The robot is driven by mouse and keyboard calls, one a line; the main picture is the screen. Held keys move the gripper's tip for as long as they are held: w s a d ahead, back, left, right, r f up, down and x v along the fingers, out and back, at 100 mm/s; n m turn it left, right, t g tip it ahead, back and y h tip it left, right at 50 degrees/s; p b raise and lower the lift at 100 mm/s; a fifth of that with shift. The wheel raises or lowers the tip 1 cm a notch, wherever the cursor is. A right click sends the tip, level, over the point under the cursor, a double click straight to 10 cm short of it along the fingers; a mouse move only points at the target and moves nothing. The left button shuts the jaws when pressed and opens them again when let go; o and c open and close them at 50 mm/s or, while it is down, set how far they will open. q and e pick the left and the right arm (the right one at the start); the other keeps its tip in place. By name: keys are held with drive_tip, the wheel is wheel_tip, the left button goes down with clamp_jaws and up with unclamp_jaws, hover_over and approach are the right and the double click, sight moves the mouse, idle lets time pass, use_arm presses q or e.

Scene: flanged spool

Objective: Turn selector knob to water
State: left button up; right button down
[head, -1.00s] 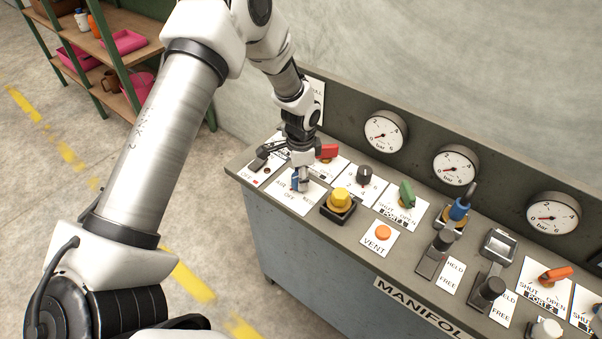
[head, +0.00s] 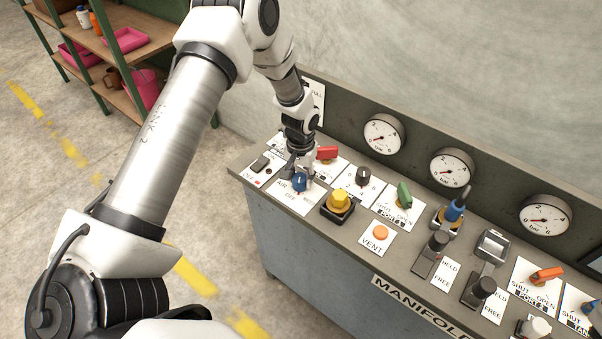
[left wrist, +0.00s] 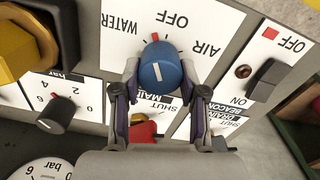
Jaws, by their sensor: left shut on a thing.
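The blue selector knob (head: 300,182) stands on a white plate (head: 285,198) lettered AIR, OFF and WATER, at the left end of the panel. It shows close up in the left wrist view (left wrist: 160,72), where the lettering is upside down, with WATER to the left, OFF above and AIR to the right. The white line on the knob runs roughly towards OFF, and a red mark shows at the knob's OFF side. My left gripper (left wrist: 160,72) is shut on the knob, one finger on each side. In the head view my left gripper (head: 298,170) is just behind the knob.
A yellow button (head: 340,200) is close to the right of the knob. A red handle (head: 327,153), a black dial (head: 363,175) and a dark rocker switch (head: 261,163) are also near. Gauges (head: 383,133) line the back.

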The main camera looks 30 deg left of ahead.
sight(299, 176)
use_arm(q)
drive_tip(key=n, duration=0.2)
drive_tip(key=n+p, duration=0.1)
drive_tip(key=n, duration=0.1)
drive_tip(key=n+p, duration=0.1)
drive_tip(key=n, duration=0.1)
drive_tip(key=shift+s+a+f, duration=0.1)
drive_tip(key=shift+s, duration=0.15)
idle(0.4)
drive_tip(key=o, duration=1.1)
drive_tip(key=shift+o, duration=0.2)
drive_tip(key=shift+w, duration=0.15)
drive_tip(key=shift+r, duration=0.3)
wheel_tip(299, 176, up, 11)
drive_tip(key=shift+r, duration=0.2)
